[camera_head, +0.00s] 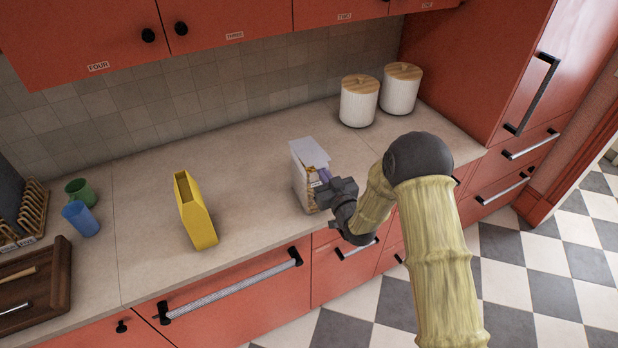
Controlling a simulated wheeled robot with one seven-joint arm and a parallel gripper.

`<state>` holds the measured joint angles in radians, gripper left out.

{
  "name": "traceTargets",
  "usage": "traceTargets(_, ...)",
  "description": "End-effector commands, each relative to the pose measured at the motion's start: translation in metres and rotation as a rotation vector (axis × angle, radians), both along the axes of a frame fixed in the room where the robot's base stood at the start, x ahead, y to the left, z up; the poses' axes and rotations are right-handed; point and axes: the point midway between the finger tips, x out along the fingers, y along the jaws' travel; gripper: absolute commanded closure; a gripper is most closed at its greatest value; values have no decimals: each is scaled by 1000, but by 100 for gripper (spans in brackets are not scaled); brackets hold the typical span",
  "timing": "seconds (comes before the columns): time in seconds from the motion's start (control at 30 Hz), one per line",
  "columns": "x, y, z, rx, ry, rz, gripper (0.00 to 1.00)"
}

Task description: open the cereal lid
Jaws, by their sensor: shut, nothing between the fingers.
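The clear cereal container (301,178) with a white lid (309,153) stands upright on the counter near the middle of the view. Brownish cereal shows through its lower side. The lid looks flat on top; whether it is raised at all is too small to tell. My gripper (324,178) is shut and empty at the container's right side, just below the lid. I cannot tell whether the fingers touch the container. My gripper and wrist hide part of its right side.
A yellow open-topped container (199,215) stands to the left on the counter (150,190). Two white canisters with wooden lids (359,101) stand behind to the right. Green (80,191) and blue (80,219) cups, a dish rack (30,210) and wooden tray (62,270) are far left.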

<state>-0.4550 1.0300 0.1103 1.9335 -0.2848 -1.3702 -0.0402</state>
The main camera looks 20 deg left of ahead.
Motion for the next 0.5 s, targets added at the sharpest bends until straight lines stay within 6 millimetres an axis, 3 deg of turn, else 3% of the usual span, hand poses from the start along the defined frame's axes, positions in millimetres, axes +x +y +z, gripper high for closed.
traceTargets(0.5, 4, 4, 26, 2, -2, 0, 100)
